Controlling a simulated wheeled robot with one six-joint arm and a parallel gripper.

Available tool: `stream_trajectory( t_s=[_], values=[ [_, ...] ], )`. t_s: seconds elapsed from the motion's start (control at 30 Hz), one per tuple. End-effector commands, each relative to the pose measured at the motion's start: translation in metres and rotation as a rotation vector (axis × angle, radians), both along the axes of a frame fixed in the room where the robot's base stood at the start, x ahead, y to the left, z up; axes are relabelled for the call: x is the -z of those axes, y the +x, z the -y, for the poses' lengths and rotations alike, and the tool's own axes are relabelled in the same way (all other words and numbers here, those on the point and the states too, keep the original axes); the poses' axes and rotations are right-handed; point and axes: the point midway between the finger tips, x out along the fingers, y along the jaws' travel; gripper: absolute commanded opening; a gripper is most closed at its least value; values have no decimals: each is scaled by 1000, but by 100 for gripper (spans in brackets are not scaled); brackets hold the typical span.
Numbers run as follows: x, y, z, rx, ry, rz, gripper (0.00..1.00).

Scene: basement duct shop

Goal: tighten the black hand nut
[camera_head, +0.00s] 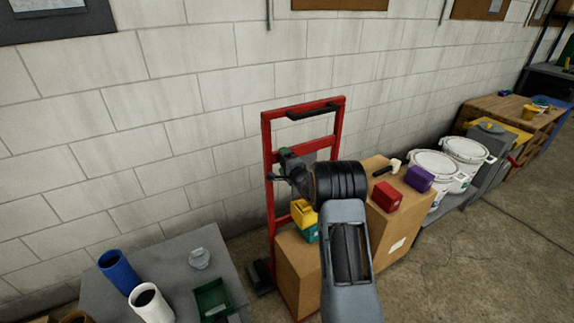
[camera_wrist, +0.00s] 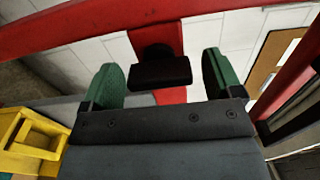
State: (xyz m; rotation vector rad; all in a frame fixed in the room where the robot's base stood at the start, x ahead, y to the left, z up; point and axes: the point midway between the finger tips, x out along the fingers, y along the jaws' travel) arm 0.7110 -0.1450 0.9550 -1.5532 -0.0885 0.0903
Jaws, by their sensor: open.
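The black hand nut (camera_wrist: 160,73) shows in the wrist view as a dark bar in front of a round black base on a red upright. My gripper (camera_wrist: 163,88) is open, with one green fingertip on each side of the nut. Both fingertips look apart from it. In the head view my gripper (camera_head: 286,164) is at the red hand truck frame (camera_head: 267,150), below its top black grip (camera_head: 315,108). The nut cannot be made out there, with my gripper and wrist in front.
Cartons (camera_head: 395,232) stand by the frame, with a red block (camera_head: 386,196), a purple block (camera_head: 419,178) and a yellow bin (camera_head: 303,213). A grey table (camera_head: 190,255) at left holds a blue tube (camera_head: 119,272) and a white tube (camera_head: 152,305). White buckets (camera_head: 435,166) stand right.

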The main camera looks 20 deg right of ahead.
Motion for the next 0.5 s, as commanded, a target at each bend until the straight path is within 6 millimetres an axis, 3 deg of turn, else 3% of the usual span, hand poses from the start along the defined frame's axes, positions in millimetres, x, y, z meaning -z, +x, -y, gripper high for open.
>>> stream_trajectory(
  t_s=[0.17,0.5],
  values=[
    [0,-15,3,2,0,0,85],
    [1,-84,11,4,1,-1,85]
  ],
)
